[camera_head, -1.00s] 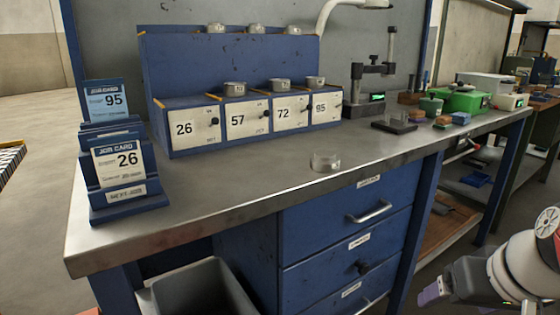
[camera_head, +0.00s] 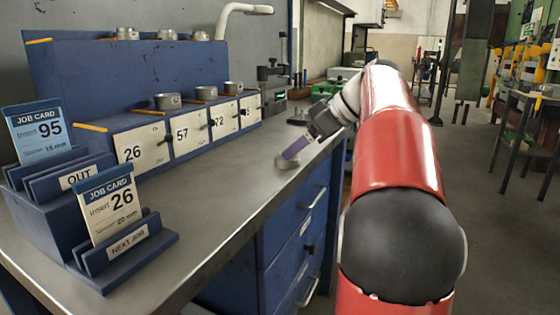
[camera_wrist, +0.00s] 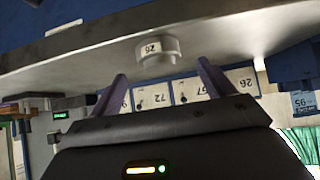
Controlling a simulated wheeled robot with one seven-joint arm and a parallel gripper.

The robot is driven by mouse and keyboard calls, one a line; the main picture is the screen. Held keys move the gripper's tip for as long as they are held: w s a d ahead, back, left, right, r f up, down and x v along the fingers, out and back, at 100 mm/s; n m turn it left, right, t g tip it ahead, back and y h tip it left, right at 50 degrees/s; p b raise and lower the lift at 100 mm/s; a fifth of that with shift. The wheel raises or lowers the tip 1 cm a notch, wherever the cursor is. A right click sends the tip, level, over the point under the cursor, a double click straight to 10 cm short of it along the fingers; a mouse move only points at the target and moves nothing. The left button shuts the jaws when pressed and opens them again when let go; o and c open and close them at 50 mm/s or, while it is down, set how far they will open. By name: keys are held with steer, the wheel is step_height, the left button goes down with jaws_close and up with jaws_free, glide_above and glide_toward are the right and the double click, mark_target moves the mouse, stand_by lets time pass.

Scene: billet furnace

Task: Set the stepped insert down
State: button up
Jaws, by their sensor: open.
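The stepped insert (camera_head: 287,162), a small round grey metal piece, sits upright on the bench top (camera_head: 200,200) near its front edge. In the wrist view the insert (camera_wrist: 157,60) shows a label reading 26 and a wider and a narrower part. My gripper (camera_head: 291,153) reaches down to it from the right. In the wrist view the two purple fingers of my gripper (camera_wrist: 161,72) are spread apart, with the insert just beyond and between their tips. I cannot tell whether either finger touches it.
A blue rack (camera_head: 150,90) with numbered compartments 26, 57, 72 and a partly hidden one stands behind, with several inserts on it. The job card holder (camera_head: 95,210) stands at the left. A measuring stand (camera_head: 270,78) is farther along. Bench space before the rack is clear.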

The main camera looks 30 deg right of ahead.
steer(key=x, duration=0.4)
steer(key=shift+w+a+f, duration=0.1)
steer(key=shift+w+a, duration=0.1)
steer(key=shift+w, duration=0.1)
steer(key=c, duration=1.4)
steer(key=shift+c, duration=1.2)
